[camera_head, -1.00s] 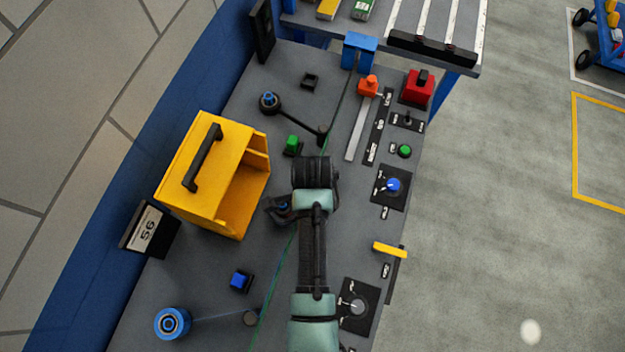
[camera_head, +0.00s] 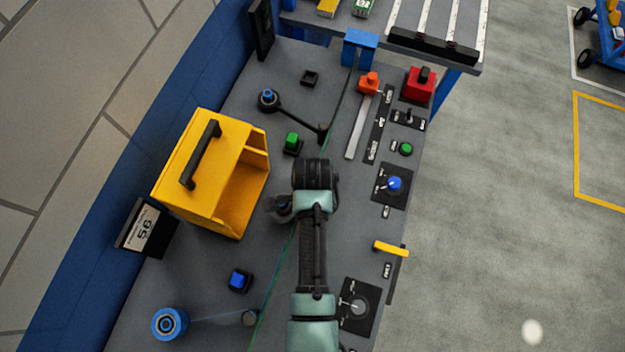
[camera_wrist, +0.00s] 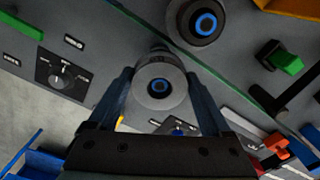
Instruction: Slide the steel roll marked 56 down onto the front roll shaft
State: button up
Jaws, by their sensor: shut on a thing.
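A round, light grey steel roll (camera_wrist: 160,98) with a blue ring at its centre sits between the two dark fingers of my gripper (camera_wrist: 158,90) in the wrist view. The fingers press on it from both sides. No number is readable on it. A larger dark grey disc (camera_wrist: 180,28), also with a blue-ringed centre, lies just beyond it. In the head view my gripper (camera_head: 281,207) is over the middle of the panel, right of the yellow box, and my arm hides most of it. I cannot tell whether the roll is around a shaft.
The yellow box (camera_head: 190,175) with a black handle stands close on the left. A blue roll (camera_head: 170,323) is at lower left. A blue-tipped post (camera_head: 268,97) and a green button (camera_head: 292,141) are further up the panel.

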jog(key=shift+f+b, duration=1.4)
jog(key=shift+f, duration=0.75)
jog(key=o, duration=1.5)
jog(key=shift+o, duration=0.2)
notch_tip(320, 180, up, 11)
jog(key=p, duration=1)
jog(key=shift+f+p, duration=0.2)
jog(key=shift+p, duration=0.2)
jog(key=shift+r+p, duration=0.55)
jog(key=shift+r, duration=0.75)
